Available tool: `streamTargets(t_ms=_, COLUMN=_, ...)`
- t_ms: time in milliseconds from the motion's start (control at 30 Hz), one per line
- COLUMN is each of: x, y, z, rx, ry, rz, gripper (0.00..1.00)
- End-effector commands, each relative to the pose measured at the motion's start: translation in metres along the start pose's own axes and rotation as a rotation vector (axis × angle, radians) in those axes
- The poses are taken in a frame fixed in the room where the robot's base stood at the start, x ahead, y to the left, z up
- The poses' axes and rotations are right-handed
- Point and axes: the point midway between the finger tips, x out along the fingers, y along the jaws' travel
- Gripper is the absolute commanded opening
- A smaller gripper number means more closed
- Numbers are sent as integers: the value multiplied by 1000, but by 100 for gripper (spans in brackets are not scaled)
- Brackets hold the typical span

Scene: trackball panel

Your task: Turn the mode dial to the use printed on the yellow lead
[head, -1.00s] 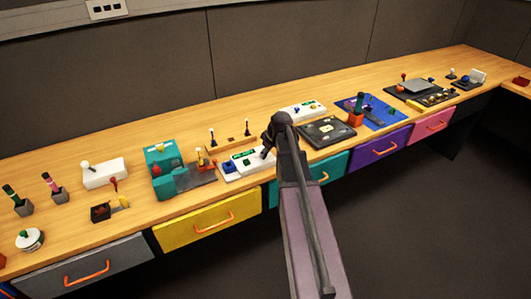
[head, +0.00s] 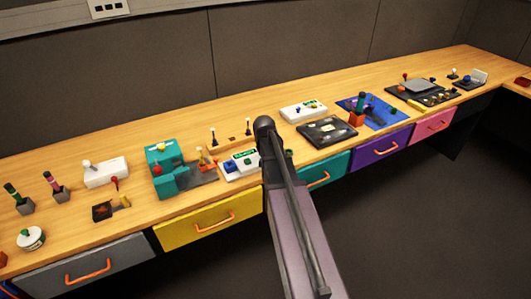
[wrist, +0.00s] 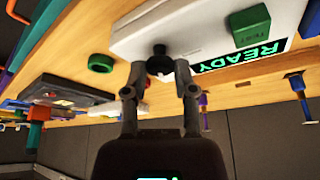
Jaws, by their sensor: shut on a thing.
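A white panel box (wrist: 200,28) fills the top of the wrist view, seen upside down. It has a lit green READY display (wrist: 245,54), a green square TEST button (wrist: 250,26) and a small black dial knob (wrist: 158,52). My gripper (wrist: 160,68) has its two fingers on either side of the black knob and is shut on it. In the head view the white panel (head: 238,171) stands near the bench's front edge. My arm hides its right end, the knob and my fingers there. I cannot make out a yellow lead or any print on it.
A green round piece (wrist: 101,63) lies on the bench beside the panel. A teal machine (head: 162,157) stands to the left and a black board (head: 326,131) to the right. Coloured drawers, such as the yellow one (head: 190,232), front the bench.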

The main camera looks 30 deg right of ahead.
Motion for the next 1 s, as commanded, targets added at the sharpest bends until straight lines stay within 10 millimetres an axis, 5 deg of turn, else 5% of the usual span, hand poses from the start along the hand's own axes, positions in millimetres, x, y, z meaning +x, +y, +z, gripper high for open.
streamTargets(t_ms=500, x=0, y=-2, z=2, rx=346, ry=-7, rz=145, gripper=0)
streamTargets(t_ms=1000, x=0, y=-2, z=2, rx=411, ry=-7, rz=171, gripper=0)
